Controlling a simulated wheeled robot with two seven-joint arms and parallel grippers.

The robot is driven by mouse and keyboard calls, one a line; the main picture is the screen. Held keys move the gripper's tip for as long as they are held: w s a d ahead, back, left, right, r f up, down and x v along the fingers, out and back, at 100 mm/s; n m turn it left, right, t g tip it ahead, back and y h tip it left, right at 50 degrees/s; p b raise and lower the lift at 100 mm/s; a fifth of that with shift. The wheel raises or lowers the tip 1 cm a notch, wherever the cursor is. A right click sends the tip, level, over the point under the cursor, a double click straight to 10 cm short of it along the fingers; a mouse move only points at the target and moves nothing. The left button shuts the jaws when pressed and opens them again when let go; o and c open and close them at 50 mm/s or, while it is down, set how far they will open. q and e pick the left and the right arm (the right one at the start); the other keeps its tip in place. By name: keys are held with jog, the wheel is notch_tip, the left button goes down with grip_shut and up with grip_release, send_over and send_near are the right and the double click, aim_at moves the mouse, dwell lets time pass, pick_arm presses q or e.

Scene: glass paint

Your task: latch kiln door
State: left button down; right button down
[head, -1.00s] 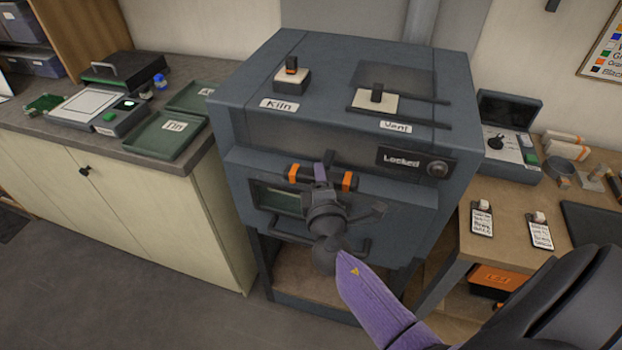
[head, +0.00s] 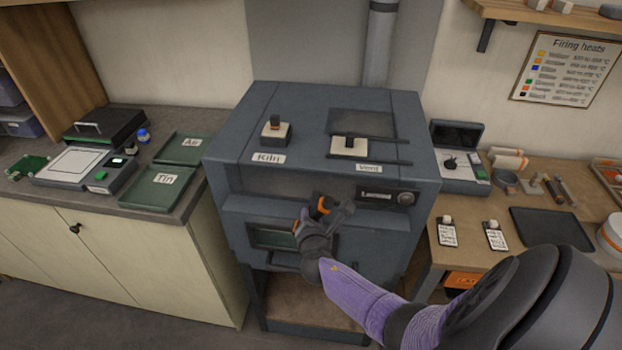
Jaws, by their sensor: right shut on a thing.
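The dark blue-grey kiln (head: 230,180) stands in the middle of the head view. Its door (head: 375,245) looks closed against the front, with a small window (head: 270,238) at its left. My right gripper (head: 322,207) is at the upper middle of the door, shut on what appears to be the latch handle (head: 341,214). The gripper and its wrist hide most of the handle, so its exact angle is unclear. A small display (head: 376,195) sits above the door on the right; its word is too small to read. My left gripper is out of view.
On the kiln top are the Kiln switch (head: 275,130) and the Vent slider (head: 349,146). A counter with green trays (head: 155,190) is at left. A wooden bench (head: 470,262) with tags and a dark mat (head: 550,230) is at right.

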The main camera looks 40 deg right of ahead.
jog(key=shift+n+g+h+p, duration=0.3)
jog(key=shift+n+g+p, duration=0.45)
jog(key=shift+n, duration=0.45)
jog(key=shift+f+n+g+h+p, duration=0.1)
jog(key=shift+n+g+h+p, duration=0.4)
jog(key=shift+n, duration=0.5)
jog(key=shift+c, duration=2)
grip_release()
jog(key=shift+a, duration=0.1)
jog(key=p+v, duration=0.5)
jog(key=v, duration=0.5)
